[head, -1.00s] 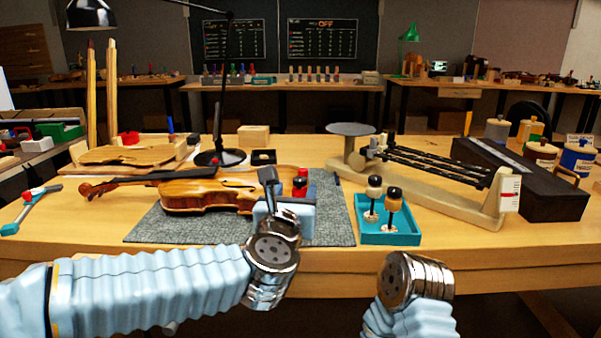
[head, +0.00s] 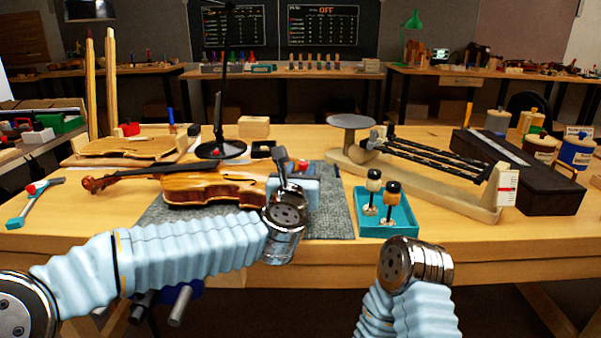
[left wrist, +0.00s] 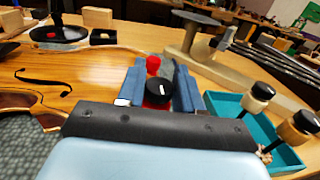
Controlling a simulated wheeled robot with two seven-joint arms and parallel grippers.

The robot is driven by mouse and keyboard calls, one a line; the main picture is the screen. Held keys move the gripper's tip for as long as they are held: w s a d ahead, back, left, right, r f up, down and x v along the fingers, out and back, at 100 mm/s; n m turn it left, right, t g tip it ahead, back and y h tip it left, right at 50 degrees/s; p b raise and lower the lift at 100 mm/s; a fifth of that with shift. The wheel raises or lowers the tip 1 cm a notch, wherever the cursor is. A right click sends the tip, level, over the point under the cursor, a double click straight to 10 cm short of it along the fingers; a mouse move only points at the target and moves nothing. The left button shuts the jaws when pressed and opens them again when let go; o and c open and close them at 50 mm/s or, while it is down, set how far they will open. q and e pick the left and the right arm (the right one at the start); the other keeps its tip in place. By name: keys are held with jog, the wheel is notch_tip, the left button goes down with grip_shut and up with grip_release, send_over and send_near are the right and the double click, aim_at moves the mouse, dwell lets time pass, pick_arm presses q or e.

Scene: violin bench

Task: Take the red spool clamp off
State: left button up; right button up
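The red spool clamp (left wrist: 158,91) shows in the left wrist view as a black knob with red below it and a red part beyond. It is at the right end of the violin (head: 205,189), which lies on a grey mat (head: 337,222). In the head view my left gripper (head: 297,188) covers most of the clamp. Its two blue fingers stand apart on either side of the clamp in the left wrist view; I see no clear grip. Of my right arm only the sleeve and metal wrist show, low on the right; its gripper fingers are out of view.
A black lamp base (head: 220,150) is behind the violin.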

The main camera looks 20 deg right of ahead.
pick_arm(q)
jog(key=shift+c, duration=1)
jog(key=shift+d+f+n+t+y+b, duration=0.15)
jog(key=shift+n+t+y+b, duration=0.15)
jog(key=shift+n+y+b, duration=0.55)
jog(key=shift+a+f+n+t+y+b, duration=0.1)
jog(key=shift+n+t+y+b, duration=0.3)
jog(key=shift+y, duration=0.75)
jog(key=n+y+b, duration=0.1)
jog(key=n+y, duration=0.1)
jog(key=shift+r+y, duration=0.1)
jog(key=shift+y, duration=0.3)
jog(key=shift+n+y, duration=0.75)
jog(key=shift+y, duration=0.45)
jog(key=shift+r, duration=0.1)
jog(key=o, duration=1)
